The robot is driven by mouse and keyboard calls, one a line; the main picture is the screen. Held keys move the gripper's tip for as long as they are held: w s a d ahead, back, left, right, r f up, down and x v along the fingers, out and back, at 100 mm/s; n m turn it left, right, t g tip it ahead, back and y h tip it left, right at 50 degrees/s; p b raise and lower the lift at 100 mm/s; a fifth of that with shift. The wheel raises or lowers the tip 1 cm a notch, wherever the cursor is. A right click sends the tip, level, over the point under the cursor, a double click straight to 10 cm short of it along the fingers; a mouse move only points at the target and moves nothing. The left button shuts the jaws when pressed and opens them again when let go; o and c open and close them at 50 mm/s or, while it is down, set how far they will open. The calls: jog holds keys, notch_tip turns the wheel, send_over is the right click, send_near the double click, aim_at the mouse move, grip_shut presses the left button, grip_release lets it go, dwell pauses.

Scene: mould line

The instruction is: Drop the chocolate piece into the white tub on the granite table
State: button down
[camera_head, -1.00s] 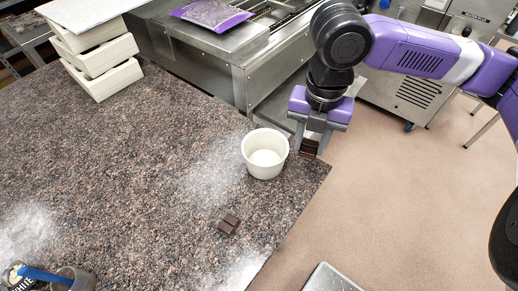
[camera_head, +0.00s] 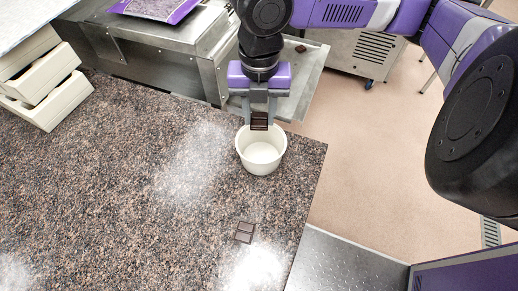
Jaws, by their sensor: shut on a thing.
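The white tub (camera_head: 261,157) stands upright on the granite table (camera_head: 110,170), near its right edge. My gripper (camera_head: 260,122) points down at the tub's far rim and is shut on a dark brown chocolate piece (camera_head: 259,121). The piece shows between the two fingers, in line with the back of the tub opening. Its exact height above the rim is hard to tell. The tub's visible inside looks empty. A second dark chocolate piece (camera_head: 244,232) lies flat on the table, in front of the tub.
Stacked cream trays (camera_head: 45,85) stand at the back left. A steel machine (camera_head: 160,60) runs behind the table. A small dark piece (camera_head: 300,48) lies on a steel shelf behind. Floor is clear at right.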

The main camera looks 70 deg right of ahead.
jog(key=shift+f+b, duration=1.6)
jog(key=shift+f, duration=0.7)
jog(key=c, duration=0.9)
grip_release()
jog(key=shift+o, duration=0.2)
jog(key=shift+r, duration=0.1)
notch_tip(320, 180, up, 8)
jog(key=shift+f, duration=0.15)
jog(key=shift+s, duration=0.1)
